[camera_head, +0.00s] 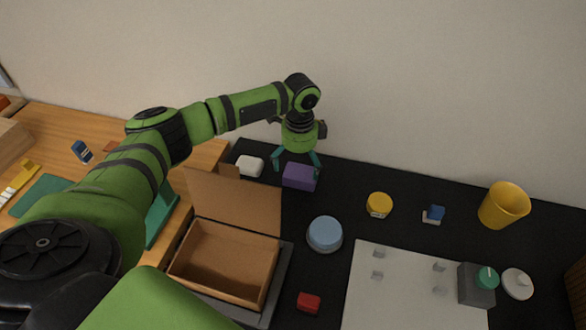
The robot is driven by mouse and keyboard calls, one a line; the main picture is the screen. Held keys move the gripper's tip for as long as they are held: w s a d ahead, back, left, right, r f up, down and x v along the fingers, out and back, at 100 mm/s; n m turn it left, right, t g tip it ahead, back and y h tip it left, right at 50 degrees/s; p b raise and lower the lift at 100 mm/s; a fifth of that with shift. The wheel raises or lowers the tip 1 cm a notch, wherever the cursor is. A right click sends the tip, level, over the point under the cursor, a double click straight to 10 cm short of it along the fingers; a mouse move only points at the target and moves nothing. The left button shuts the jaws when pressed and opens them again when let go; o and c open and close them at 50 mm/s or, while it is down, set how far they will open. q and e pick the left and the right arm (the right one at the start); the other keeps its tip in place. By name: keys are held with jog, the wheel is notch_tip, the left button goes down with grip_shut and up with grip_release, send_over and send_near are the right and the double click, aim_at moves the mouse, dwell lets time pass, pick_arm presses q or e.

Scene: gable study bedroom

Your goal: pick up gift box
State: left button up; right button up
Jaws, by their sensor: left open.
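A small purple box (299,178), which I take to be the gift box, sits on the black tabletop near the wall. My left gripper (297,164) points down over it with its teal fingers spread apart. One finger is at the box's left side and the other at its upper right corner. I cannot tell whether the fingers touch it. The right gripper is not in view.
A white rounded item (249,166) lies just left of the purple box. An open cardboard box (225,262) stands in front. A blue round container (324,234), yellow jar (379,204), red block (308,302) and yellow cup (503,205) stand around. Black tabletop between them is free.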

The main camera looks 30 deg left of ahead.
aim_at(299, 175)
pick_arm(q)
jog(key=f, duration=0.3)
jog(key=f+p, duration=0.1)
jog(key=shift+s+d+f, duration=0.25)
jog(key=shift+d, duration=0.05)
jog(key=shift+f, duration=0.45)
jog(key=c, duration=1.1)
